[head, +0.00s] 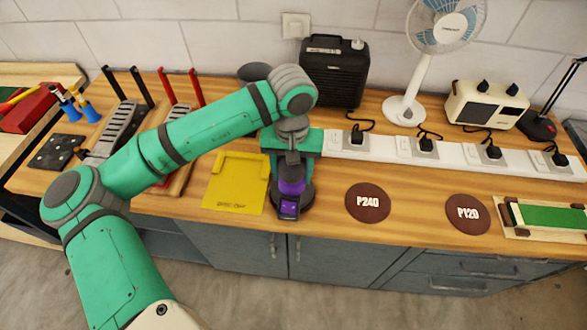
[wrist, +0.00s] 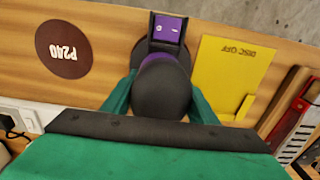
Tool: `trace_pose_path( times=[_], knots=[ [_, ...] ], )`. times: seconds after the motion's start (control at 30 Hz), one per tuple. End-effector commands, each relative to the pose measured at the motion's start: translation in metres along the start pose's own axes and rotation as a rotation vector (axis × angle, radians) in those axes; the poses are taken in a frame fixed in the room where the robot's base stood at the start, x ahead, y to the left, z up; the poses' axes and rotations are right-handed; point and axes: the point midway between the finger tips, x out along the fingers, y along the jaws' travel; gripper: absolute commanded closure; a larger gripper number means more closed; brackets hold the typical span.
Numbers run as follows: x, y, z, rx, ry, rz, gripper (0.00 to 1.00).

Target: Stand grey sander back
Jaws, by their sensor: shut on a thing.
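The dark grey sander (head: 290,188) with a purple band stands at the bench's front, just right of the yellow plate marked "DISC OFF" (head: 236,182). It also shows in the wrist view (wrist: 163,88), its round grey top towards the camera and its purple end pointing to the top edge. My gripper (head: 287,172) is shut on the sander from above; its green fingers (wrist: 160,100) lie on either side of the grey body. The sander's underside is hidden, so I cannot tell whether it touches the bench.
Brown discs marked P240 (head: 368,202) and P120 (head: 468,214) lie to the right. A white socket strip (head: 385,147) with black plugs runs behind. A black heater-like box (head: 333,70) and a white fan (head: 411,105) stand at the back.

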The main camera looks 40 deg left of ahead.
Motion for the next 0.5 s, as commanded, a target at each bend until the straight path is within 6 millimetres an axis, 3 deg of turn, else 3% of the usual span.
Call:
trace_pose_path(
  times=[0.5],
  knots=[
    [0.0082, 0.0025, 0.0001, 0.004, 0.0, 0.001, 0.78]
  ],
)
